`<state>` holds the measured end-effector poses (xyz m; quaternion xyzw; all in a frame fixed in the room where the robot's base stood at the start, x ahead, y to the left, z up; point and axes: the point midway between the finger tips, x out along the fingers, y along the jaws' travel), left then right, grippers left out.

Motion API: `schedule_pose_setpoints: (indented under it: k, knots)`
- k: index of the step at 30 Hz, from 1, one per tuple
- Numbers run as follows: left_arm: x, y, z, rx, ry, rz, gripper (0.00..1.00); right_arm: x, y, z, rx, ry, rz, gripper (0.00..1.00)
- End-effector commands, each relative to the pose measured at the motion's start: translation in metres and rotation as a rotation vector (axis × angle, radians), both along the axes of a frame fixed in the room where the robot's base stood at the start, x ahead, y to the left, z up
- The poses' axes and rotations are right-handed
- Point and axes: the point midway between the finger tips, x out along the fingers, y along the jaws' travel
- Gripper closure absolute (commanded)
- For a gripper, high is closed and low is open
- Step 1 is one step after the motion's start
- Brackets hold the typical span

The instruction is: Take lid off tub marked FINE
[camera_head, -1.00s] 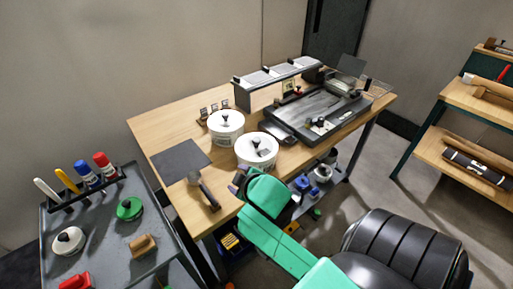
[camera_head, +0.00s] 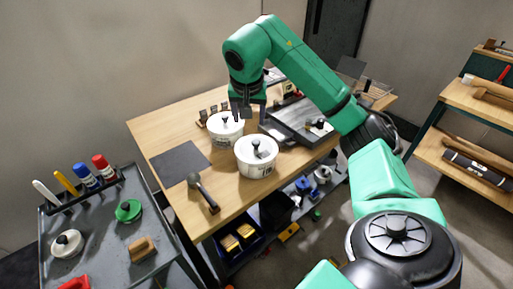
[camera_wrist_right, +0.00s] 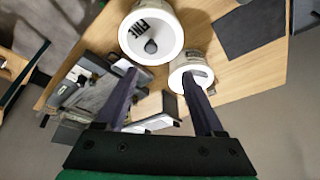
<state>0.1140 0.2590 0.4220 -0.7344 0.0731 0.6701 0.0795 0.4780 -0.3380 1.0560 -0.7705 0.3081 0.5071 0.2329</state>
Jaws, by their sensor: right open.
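Two white tubs with white lids and black knobs stand on the wooden bench. The front tub (camera_head: 257,170) shows in the right wrist view (camera_wrist_right: 150,35) with the dark word FINE. My right gripper (camera_head: 243,111) is open and empty, pointing down above the bench by the rear tub. In the wrist view its fingertips (camera_wrist_right: 160,73) are apart, with the FINE tub beyond them. My left gripper is out of view.
A dark mat (camera_head: 180,159) and a dark-handled tool (camera_head: 204,193) lie left of the tubs. A grey machine (camera_head: 298,120) stands right of them. A cart (camera_head: 103,242) with bottles and a green lid-like piece (camera_head: 128,210) is at left. Shelves (camera_head: 470,150) stand at right.

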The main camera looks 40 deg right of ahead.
Motion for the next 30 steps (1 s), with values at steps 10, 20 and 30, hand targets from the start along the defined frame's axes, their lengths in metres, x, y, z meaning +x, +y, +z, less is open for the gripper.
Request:
schedule_pose_setpoints:
  k: [10, 20, 30]
  knots:
    - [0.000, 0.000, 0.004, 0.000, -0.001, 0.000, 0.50, 0.011, -0.031, -0.061, -0.036, 0.037, -0.017, 0.30]
    - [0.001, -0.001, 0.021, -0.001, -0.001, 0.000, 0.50, 0.023, -0.045, -0.109, -0.031, 0.036, -0.016, 0.30]
    - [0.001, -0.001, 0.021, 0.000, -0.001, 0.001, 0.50, 0.031, -0.052, -0.132, -0.034, 0.029, -0.016, 0.30]
